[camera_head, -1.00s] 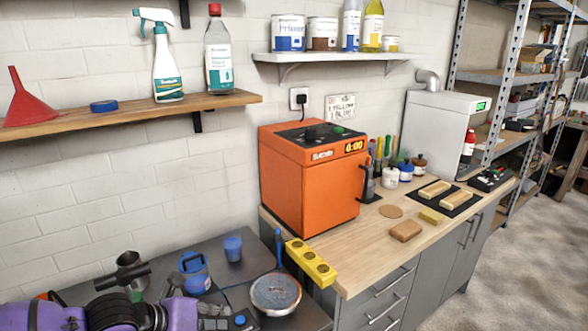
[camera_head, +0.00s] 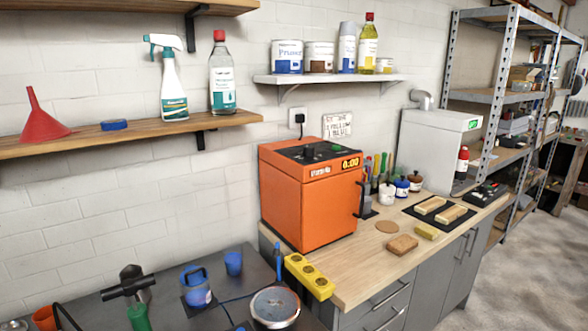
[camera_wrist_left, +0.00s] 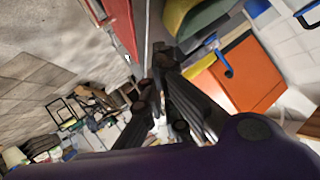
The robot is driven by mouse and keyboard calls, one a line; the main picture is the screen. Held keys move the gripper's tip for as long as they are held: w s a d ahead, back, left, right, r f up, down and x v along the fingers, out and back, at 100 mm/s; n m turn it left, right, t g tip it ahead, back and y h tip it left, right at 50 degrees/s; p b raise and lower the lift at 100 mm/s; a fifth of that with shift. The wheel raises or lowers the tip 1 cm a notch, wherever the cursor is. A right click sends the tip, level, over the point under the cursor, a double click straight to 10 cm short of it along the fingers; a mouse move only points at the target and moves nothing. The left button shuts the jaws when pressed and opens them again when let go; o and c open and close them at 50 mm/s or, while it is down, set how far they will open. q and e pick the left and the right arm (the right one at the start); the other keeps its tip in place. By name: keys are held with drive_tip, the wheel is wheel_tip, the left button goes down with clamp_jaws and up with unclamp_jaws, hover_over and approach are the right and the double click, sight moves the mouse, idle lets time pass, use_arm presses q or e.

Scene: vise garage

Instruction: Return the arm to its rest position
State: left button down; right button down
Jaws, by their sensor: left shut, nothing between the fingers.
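My left gripper (camera_wrist_left: 158,75) shows in the left wrist view with its dark fingers together and nothing between them. It is in the air, away from any surface I can make out. My left arm and gripper do not show in the head view now. My right gripper is in neither view.
The dark bench (camera_head: 225,290) holds a black T-shaped tool (camera_head: 128,286) with a green handle, a blue jug (camera_head: 196,287), a blue cup (camera_head: 233,263) and a round metal-topped item (camera_head: 275,306). The orange oven (camera_head: 312,198) stands on the wooden counter (camera_head: 355,268).

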use_arm(q)
drive_tip(key=s+a+f+n+g+y, duration=0.1)
drive_tip(key=s+f+n, duration=0.4)
drive_tip(key=s, duration=0.7)
drive_tip(key=s+a+f+n+g+y, duration=0.1)
drive_tip(key=s+a+f+n+y, duration=0.3)
drive_tip(key=s+f, duration=0.6)
drive_tip(key=s+a+n, duration=0.1)
drive_tip(key=s, duration=0.2)
drive_tip(key=shift+s+f+n+g, duration=0.15)
drive_tip(key=shift+f+n+g, duration=0.1)
drive_tip(key=shift+n+g, duration=0.15)
drive_tip(key=shift+a, duration=0.1)
drive_tip(key=shift+w+r, duration=0.15)
drive_tip(key=shift+w, duration=0.25)
drive_tip(key=shift+s, duration=0.1)
